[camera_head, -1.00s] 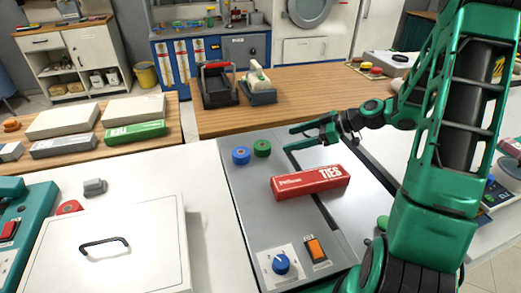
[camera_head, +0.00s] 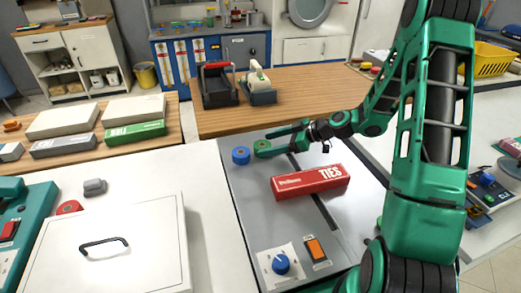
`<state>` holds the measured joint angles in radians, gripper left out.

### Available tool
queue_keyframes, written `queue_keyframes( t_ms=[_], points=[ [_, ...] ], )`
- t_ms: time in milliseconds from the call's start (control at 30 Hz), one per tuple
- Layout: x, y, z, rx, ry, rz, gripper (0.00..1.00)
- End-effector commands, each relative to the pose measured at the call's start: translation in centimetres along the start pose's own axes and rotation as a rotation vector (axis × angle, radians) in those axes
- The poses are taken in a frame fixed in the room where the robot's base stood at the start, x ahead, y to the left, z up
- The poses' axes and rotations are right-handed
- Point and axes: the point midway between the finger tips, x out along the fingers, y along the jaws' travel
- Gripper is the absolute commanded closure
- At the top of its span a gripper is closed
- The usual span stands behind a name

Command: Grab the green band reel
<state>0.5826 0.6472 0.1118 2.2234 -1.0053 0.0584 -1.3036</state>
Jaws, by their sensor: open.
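The green band reel (camera_head: 262,146) is a small round reel with a brown centre. It stands on the grey machine top (camera_head: 240,196), just right of the blue reel (camera_head: 241,156). My gripper (camera_head: 270,142) reaches in from the right with its fingers spread. The fingertips are at the green reel, one at its far side and one at its near right side. The near finger hides part of the reel. I cannot tell whether the fingers touch it.
A red TIES box (camera_head: 310,182) lies on the machine top close in front of my gripper. A blue knob (camera_head: 281,264) and an orange switch (camera_head: 315,249) are nearer.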

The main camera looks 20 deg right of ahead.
Motion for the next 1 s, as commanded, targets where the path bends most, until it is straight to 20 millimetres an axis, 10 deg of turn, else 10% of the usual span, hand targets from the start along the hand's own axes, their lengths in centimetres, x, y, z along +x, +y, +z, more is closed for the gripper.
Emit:
queue_keyframes(
  t_ms=[333, 533, 1000],
  points=[
    [1.43, 0.02, 0.0, 0.0, -0.001, 0.001, 0.29],
    [1.41, 0.02, 0.0, 0.0, -0.001, 0.001, 0.74],
    [0.99, 0.05, -0.75, -0.001, 0.0, 0.001, 0.74]
  ],
)
